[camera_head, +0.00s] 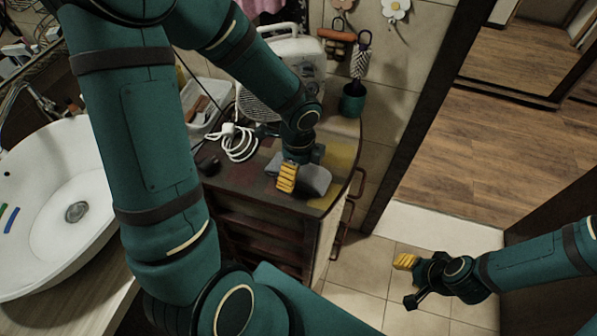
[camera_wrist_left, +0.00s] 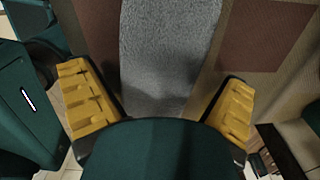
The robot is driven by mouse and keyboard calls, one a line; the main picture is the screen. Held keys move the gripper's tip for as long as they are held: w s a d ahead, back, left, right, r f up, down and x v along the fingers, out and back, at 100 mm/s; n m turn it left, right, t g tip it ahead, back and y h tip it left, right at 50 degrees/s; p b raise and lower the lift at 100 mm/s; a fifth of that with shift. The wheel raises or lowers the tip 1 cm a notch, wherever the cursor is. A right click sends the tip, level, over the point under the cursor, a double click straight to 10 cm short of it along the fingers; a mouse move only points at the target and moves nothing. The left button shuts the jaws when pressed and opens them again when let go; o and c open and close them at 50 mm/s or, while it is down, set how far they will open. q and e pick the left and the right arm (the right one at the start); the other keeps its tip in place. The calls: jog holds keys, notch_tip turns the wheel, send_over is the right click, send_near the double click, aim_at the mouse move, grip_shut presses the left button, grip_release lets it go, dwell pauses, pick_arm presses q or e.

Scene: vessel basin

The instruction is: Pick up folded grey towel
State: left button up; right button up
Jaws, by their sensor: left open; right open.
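The folded grey towel (camera_head: 314,181) lies on the top of a dark wooden cabinet (camera_head: 246,184), near its front edge. My left gripper (camera_head: 287,178) is directly over the towel and hides part of it in the head view. In the left wrist view the towel (camera_wrist_left: 165,55) lies between the two yellow fingers of my left gripper (camera_wrist_left: 160,105). The fingers are open, with a gap on each side of the towel. My right gripper (camera_head: 405,270) is open and empty, out over the tiled floor, away from the towel.
A white coiled cable (camera_head: 238,143), a white heater (camera_head: 300,60) and a green pot with a brush (camera_head: 352,101) stand behind the towel on the cabinet. A white basin (camera_head: 50,230) is at the left. The tiled floor (camera_head: 350,297) is clear.

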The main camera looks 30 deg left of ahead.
pick_arm(q)
jog(key=shift+f, duration=0.25)
jog(key=c, duration=1.1)
jog(key=shift+r, duration=0.1)
jog(key=shift+c, duration=0.2)
